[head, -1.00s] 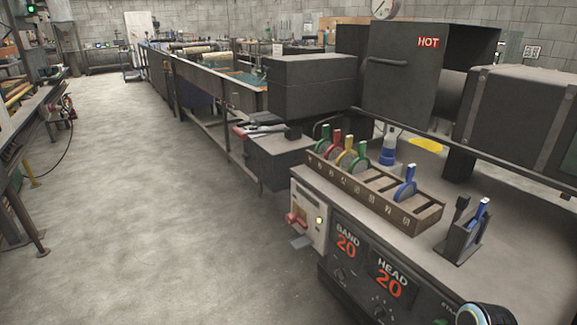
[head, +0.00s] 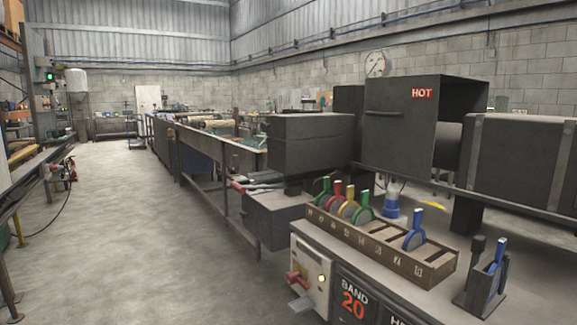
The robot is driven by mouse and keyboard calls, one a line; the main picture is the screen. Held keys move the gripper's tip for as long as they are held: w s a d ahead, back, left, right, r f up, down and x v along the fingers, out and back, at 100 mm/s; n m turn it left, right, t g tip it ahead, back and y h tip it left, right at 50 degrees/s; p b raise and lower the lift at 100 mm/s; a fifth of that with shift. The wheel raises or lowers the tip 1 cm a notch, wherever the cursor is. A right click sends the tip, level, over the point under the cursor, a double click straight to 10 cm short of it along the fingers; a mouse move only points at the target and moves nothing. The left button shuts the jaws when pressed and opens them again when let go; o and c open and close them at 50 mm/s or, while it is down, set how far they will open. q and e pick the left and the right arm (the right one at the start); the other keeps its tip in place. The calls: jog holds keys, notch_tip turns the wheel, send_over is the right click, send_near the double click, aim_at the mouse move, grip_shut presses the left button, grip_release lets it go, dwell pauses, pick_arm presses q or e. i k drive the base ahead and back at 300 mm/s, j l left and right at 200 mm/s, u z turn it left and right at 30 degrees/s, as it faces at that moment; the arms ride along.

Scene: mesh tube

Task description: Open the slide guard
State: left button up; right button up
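The likely slide guard is a dark grey box-shaped cover (head: 398,133) right of centre in the head view, with a red HOT label (head: 422,93) near its upper right corner. A thin horizontal handle (head: 383,113) is on its front face. Its right end is open, and part of a dark cylinder (head: 449,146) shows between it and the strapped dark housing (head: 520,160) to its right. Neither of my grippers is in the head view.
A box with green, red, yellow and blue levers (head: 428,265) stands on the bench before the guard. A smaller blue lever unit (head: 486,280) is to its right. A rail (head: 465,188) runs below the guard. Concrete floor (head: 120,220) is open on the left.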

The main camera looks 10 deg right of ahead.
aim_at(298, 125)
jog(key=i+j+u, duration=0.4)
jog(key=i, duration=0.35)
jog(key=i+u, duration=0.45)
jog(key=i, duration=0.3)
jog(key=i+z, duration=0.15)
jog(key=i, duration=0.25)
jog(key=i+j+z, duration=0.15)
jog(key=i, duration=0.3)
jog(key=i+j+z, duration=0.15)
jog(key=i, duration=0.25)
